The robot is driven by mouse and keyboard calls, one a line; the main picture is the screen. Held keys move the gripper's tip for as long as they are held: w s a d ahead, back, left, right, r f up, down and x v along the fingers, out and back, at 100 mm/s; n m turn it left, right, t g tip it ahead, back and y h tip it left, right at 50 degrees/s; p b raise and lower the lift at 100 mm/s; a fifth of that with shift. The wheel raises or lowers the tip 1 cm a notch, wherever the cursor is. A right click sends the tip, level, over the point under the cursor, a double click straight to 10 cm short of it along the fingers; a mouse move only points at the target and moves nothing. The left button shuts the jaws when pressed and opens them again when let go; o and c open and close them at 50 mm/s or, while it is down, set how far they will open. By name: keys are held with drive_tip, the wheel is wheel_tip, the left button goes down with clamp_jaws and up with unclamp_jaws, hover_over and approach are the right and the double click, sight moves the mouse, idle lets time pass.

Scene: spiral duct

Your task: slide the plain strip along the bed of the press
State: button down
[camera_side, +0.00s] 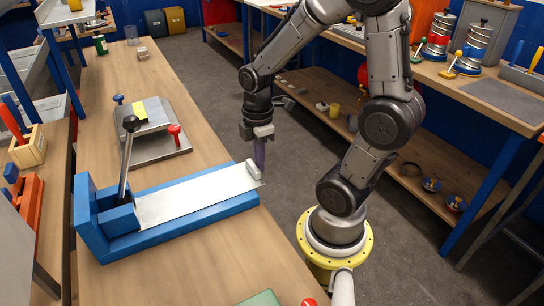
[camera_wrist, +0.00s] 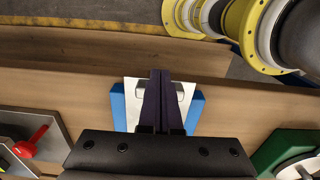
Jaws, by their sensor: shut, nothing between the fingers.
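The plain strip (camera_side: 190,195) is a flat pale metal sheet lying along the blue bed of the press (camera_side: 195,222). Its right end sticks out a little past the bed, with a pale upright block or lip (camera_side: 254,172) on it. My gripper (camera_side: 259,163) points down at that right end, its purple fingers shut and empty. I cannot tell whether they touch the lip. In the wrist view the dark fingers (camera_wrist: 160,75) cover the middle of the strip (camera_wrist: 131,98), with the blue bed (camera_wrist: 118,110) showing on both sides. The press's black lever (camera_side: 126,155) stands at the bed's left end.
A grey metal device (camera_side: 150,130) with a red knob sits behind the bed on the wooden bench (camera_side: 175,82). A green object (camera_side: 262,299) and a red knob (camera_side: 309,302) are at the bench's near edge.

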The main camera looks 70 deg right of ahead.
idle(0.4)
drive_tip(key=s+d+r, duration=0.3)
drive_tip(key=r, duration=0.7)
drive_tip(key=w+a+f, duration=0.2)
drive_tip(key=a+f, duration=0.1)
drive_tip(key=f, duration=0.7)
drive_tip(key=shift+w+f, duration=0.2)
drive_tip(key=shift+w, duration=0.05)
idle(0.4)
